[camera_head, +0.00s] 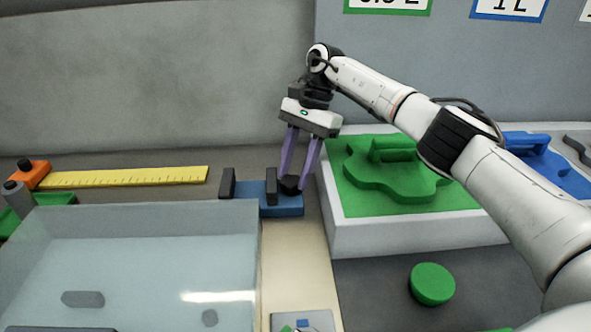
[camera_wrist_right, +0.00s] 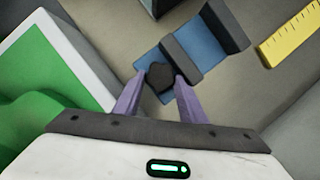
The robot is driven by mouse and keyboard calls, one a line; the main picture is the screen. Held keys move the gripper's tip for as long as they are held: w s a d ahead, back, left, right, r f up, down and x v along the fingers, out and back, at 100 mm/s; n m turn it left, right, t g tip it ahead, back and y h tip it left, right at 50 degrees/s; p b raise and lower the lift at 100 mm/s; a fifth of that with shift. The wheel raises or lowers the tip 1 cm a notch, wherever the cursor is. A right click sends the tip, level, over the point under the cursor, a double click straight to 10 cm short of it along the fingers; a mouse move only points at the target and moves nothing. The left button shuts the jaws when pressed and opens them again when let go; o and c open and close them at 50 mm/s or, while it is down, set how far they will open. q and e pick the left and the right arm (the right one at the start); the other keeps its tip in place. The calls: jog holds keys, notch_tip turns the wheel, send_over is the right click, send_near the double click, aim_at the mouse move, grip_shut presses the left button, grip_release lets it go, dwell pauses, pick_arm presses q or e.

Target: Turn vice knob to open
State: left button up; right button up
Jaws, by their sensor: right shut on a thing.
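The vice is a blue base (camera_head: 283,208) with two upright black jaws (camera_head: 271,186), standing behind the clear tank. A gap shows between the jaws. Its black knob (camera_head: 290,184) is at the right end. In the right wrist view the blue base (camera_wrist_right: 205,40) and the dark faceted knob (camera_wrist_right: 160,77) also show. My right gripper (camera_head: 296,186) reaches down from above, its purple fingers on either side of the knob. It is shut on the knob; the wrist view shows the fingertips (camera_wrist_right: 160,80) against its sides. My left gripper is not in view.
A white block with a green top (camera_head: 350,225) stands close to the right of the vice. A clear tank (camera_head: 130,225) stands in front. A yellow ruler (camera_head: 130,177) lies to the left. A green disc (camera_head: 432,284) lies at the front right.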

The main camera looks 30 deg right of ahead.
jog(key=shift+s+a+f, duration=0.2)
jog(key=shift+a, duration=0.15)
dwell(0.5)
jog(key=o, duration=1.1)
jog(key=shift+r, duration=0.1)
jog(key=shift+c, duration=0.2)
jog(key=shift+w+d+r, duration=0.1)
jog(key=shift+w+r, duration=0.05)
jog(key=shift+d+r, duration=0.1)
jog(key=shift+r, duration=0.1)
jog(key=p+v, duration=0.1)
jog(key=v, duration=0.8)
jog(key=shift+r, duration=0.35)
jog(key=shift+d, duration=0.15)
